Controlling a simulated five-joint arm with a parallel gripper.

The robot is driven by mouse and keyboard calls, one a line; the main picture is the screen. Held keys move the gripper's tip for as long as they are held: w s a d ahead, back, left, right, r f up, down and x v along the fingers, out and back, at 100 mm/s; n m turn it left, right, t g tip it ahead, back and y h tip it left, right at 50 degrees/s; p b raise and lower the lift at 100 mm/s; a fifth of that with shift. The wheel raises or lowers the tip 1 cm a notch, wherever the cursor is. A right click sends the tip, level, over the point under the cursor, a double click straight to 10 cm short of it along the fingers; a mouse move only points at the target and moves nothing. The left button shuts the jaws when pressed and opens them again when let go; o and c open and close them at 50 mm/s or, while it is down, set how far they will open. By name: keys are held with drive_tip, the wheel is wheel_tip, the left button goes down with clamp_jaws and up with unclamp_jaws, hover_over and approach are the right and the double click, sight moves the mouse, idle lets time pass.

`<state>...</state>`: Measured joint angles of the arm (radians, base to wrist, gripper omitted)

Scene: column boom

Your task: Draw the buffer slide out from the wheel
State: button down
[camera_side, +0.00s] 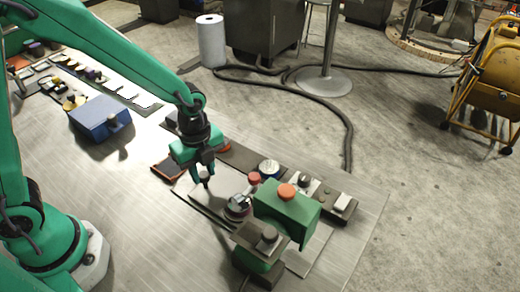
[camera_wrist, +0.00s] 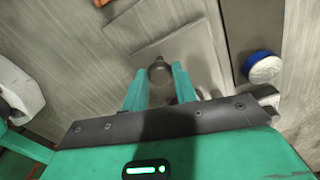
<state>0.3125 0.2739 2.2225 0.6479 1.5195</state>
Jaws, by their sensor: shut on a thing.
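My gripper (camera_side: 205,180) points down at a light grey plate on the table. In the wrist view, its two teal fingers (camera_wrist: 160,85) are closed about a small dark round knob (camera_wrist: 159,69), which I take to be the buffer slide's knob. The knob stands on a pale flat plate (camera_wrist: 195,50). A green machine body (camera_side: 285,208) with an orange knob on top stands to the right of the gripper. A grey round part (camera_side: 238,205), perhaps the wheel, sits beside it. Its contact with the slide cannot be made out.
A dark strip behind carries a white and blue round piece (camera_side: 268,167), also in the wrist view (camera_wrist: 262,67), and a red knob (camera_side: 254,178) is near. A blue box (camera_side: 100,118) is at the left. The table front left is clear.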

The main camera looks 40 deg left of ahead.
drive_tip(key=shift+w+a, duration=0.1)
drive_tip(key=shift+a, duration=1.35)
drive_tip(key=c, duration=1.1)
unclamp_jaws()
drive_tip(key=shift+d+r, duration=0.1)
drive_tip(key=shift+r, duration=0.05)
wheel_tip(320, 180, up, 8)
drive_tip(key=shift+f, duration=0.2)
